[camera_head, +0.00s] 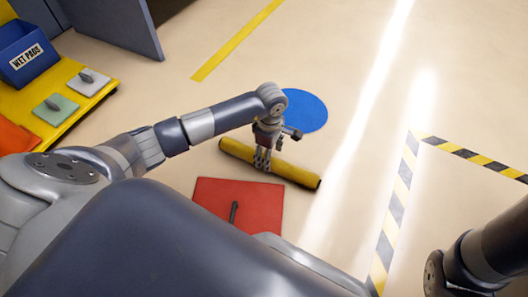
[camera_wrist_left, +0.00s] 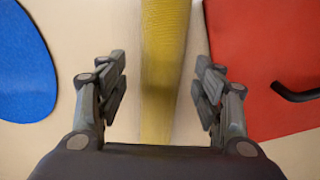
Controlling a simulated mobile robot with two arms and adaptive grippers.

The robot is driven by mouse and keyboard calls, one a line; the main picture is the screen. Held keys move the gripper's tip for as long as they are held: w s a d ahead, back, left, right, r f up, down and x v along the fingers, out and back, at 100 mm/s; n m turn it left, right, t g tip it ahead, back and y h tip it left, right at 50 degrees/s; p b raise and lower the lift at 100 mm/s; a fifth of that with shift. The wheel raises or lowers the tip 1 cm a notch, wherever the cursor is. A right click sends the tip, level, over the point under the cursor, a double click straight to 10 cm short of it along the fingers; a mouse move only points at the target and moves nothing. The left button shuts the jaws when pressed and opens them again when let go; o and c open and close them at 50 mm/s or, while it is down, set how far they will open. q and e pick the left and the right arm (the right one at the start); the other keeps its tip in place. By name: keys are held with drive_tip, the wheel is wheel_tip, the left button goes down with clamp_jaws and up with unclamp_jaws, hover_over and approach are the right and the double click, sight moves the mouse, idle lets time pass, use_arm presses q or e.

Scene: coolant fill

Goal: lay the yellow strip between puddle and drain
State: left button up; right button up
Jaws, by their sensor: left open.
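The yellow strip (camera_head: 296,174), a long round roll with dark ends, lies on the floor. It runs between a flat blue disc (camera_head: 305,110), which looks like the puddle, and a red square (camera_head: 250,205) with a dark handle, which may cover the drain. My left gripper (camera_head: 263,163) points down over the strip's middle. In the left wrist view my left gripper (camera_wrist_left: 162,75) is open, with one finger on each side of the strip (camera_wrist_left: 165,50) and gaps on both sides. The blue disc (camera_wrist_left: 25,65) and the red square (camera_wrist_left: 265,55) flank it. My right gripper is out of view.
A yellow platform (camera_head: 75,117) at the left holds a blue "WET PADS" bin (camera_head: 26,53), a green pad (camera_head: 56,110) and a grey pad (camera_head: 88,82). A yellow line (camera_head: 235,41) and striped tape (camera_head: 397,200) mark the floor. The floor right of the strip is clear.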

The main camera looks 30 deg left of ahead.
use_arm(q)
wheel_tip(320, 180, up, 9)
drive_tip(key=p, duration=0.4)
drive_tip(key=shift+p, duration=0.3)
drive_tip(key=shift+f, duration=0.1)
